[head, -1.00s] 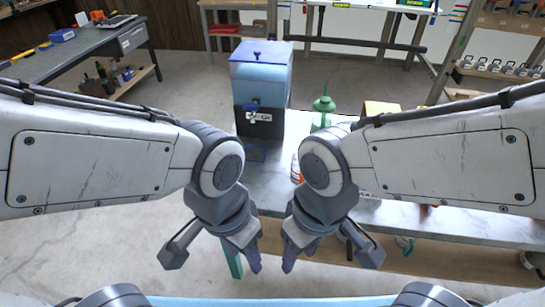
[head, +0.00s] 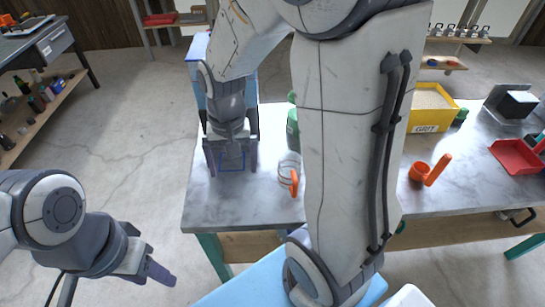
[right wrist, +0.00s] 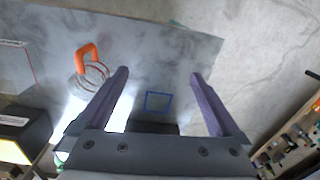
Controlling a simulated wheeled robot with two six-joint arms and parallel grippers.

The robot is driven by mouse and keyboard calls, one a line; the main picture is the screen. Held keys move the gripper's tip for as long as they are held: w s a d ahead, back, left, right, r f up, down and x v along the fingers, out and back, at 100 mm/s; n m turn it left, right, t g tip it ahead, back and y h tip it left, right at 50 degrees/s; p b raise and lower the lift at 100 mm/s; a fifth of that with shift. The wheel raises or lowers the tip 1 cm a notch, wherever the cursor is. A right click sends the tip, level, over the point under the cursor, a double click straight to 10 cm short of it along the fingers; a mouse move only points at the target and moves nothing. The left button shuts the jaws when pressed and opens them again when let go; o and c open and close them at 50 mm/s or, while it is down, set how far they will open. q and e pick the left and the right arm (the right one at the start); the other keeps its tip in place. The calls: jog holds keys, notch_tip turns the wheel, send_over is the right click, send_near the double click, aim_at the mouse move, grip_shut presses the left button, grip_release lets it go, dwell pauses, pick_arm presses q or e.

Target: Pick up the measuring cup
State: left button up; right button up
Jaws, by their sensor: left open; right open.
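The measuring cup (head: 287,175) is a clear vessel with an orange handle, standing on the grey table; my right arm stands just to its right. It also shows in the right wrist view (right wrist: 94,75), left of the fingers. My right gripper (head: 231,158) is open and empty over the table, left of the cup and apart from it. Its two purple fingers (right wrist: 159,75) frame a blue square outline on the tabletop. My left gripper (head: 150,262) is open and empty over the floor, left of the table.
A blue box (head: 198,75) stands behind my right gripper, partly hidden. A green item (head: 292,128) is behind the cup. Right of my arm are a yellow bin (head: 430,108), an orange scoop-like thing (head: 428,171) and a red tray (head: 517,157). The table's front-left corner (head: 205,212) is clear.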

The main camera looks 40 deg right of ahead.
aim_at(290, 159)
jog(key=d+f+m, duration=0.2)
jog(key=d+m, duration=0.1)
jog(key=d, duration=0.2)
jog(key=w+d+f+m, duration=0.1)
jog(key=d+f+m, duration=0.1)
jog(key=d, duration=0.4)
jog(key=d+f+m, duration=0.2)
jog(key=d+m, duration=0.1)
jog(key=d, duration=0.3)
jog(key=shift+w+d+f+m+b, duration=0.15)
jog(key=shift+w+d+m+b, duration=0.15)
jog(key=shift+m, duration=0.1)
notch_tip(290, 159, down, 5)
jog(key=shift+s+d+r, duration=0.15)
jog(key=shift+s+f, duration=0.2)
jog(key=shift+f, duration=2.65)
jog(key=c, duration=1.1)
jog(key=shift+r, duration=0.1)
